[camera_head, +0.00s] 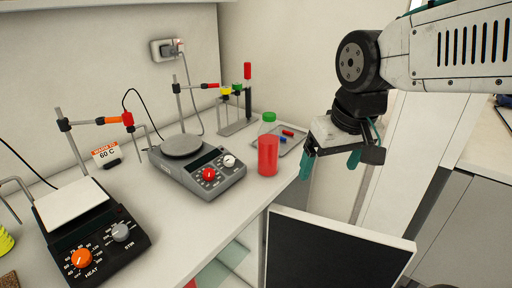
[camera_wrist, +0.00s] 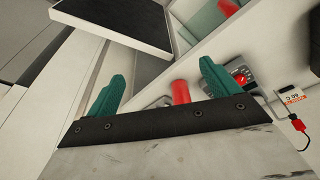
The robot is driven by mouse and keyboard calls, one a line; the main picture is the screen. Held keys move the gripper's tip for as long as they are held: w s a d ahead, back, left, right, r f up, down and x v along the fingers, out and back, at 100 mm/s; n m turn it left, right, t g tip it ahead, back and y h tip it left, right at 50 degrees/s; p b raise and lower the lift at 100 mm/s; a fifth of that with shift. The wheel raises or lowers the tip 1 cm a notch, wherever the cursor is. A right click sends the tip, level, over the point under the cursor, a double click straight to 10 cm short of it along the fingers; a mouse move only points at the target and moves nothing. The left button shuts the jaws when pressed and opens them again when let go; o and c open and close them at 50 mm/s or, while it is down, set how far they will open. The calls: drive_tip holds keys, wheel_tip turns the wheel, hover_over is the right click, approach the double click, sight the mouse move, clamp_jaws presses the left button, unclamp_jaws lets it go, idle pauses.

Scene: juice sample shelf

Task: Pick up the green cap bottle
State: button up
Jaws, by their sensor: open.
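The green cap bottle (camera_head: 268,155) stands upright near the right edge of the white bench, with red liquid inside and clear walls above it. My gripper (camera_head: 330,163) is open and empty, up and to the right of the bottle in the head view, apart from it. In the wrist view, my gripper (camera_wrist: 160,82) shows two spread teal fingers. A red cylinder, seemingly the bottle (camera_wrist: 180,92), shows beyond them, nearer the right finger. Its lower part in the picture is hidden by the gripper body, and no green cap shows there.
A grey hotplate stirrer (camera_head: 198,165) stands left of the bottle, and a black one (camera_head: 88,235) farther left. A small tray (camera_head: 291,140) with coloured pieces lies behind the bottle. A tube rack (camera_head: 238,127) stands behind. A dark panel (camera_head: 335,255) is below the bench edge.

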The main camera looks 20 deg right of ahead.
sight(272, 130)
drive_tip(key=w+a+t, duration=0.1)
drive_tip(key=w, duration=0.6)
drive_tip(key=w+a+t, duration=0.1)
drive_tip(key=w, duration=0.7)
drive_tip(key=w+f+t, duration=0.1)
drive_tip(key=w, duration=0.6)
drive_tip(key=shift+w+a, duration=0.4)
drive_tip(key=shift+t, duration=0.3)
drive_tip(key=x, duration=0.8)
drive_tip(key=shift+s+f, duration=0.1)
drive_tip(key=shift+s, duration=0.05)
clamp_jaws()
